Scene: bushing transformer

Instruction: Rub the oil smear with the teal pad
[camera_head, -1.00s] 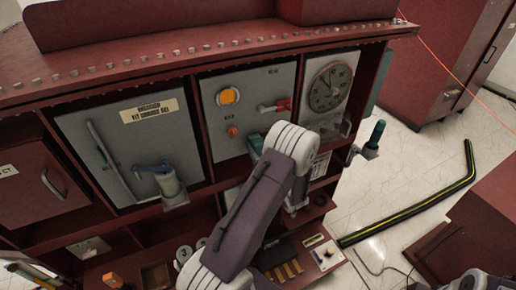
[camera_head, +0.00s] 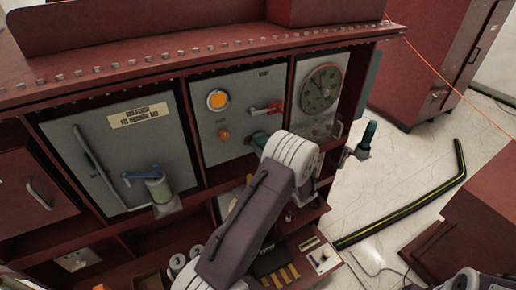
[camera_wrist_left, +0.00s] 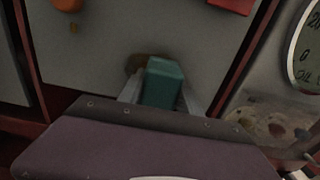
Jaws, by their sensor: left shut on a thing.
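The teal pad (camera_wrist_left: 163,82) is held between the fingers of my left gripper (camera_wrist_left: 161,92) in the left wrist view. It is up against or very close to the grey middle panel (camera_wrist_left: 110,40); contact is not clear. A brown oil smear (camera_wrist_left: 135,64) shows on that panel just behind and left of the pad's far end, partly hidden by the pad. In the head view a bit of the teal pad (camera_head: 260,138) shows below the red handle, and my left arm hides most of the gripper.
A red handle (camera_head: 265,108) and an orange lamp (camera_head: 217,100) stick out of the panel above the pad. A round dial (camera_head: 320,88) is to the right. A pump-like cylinder (camera_head: 159,189) stands on the left. Numbered cylinders and a small box are on the lower shelf.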

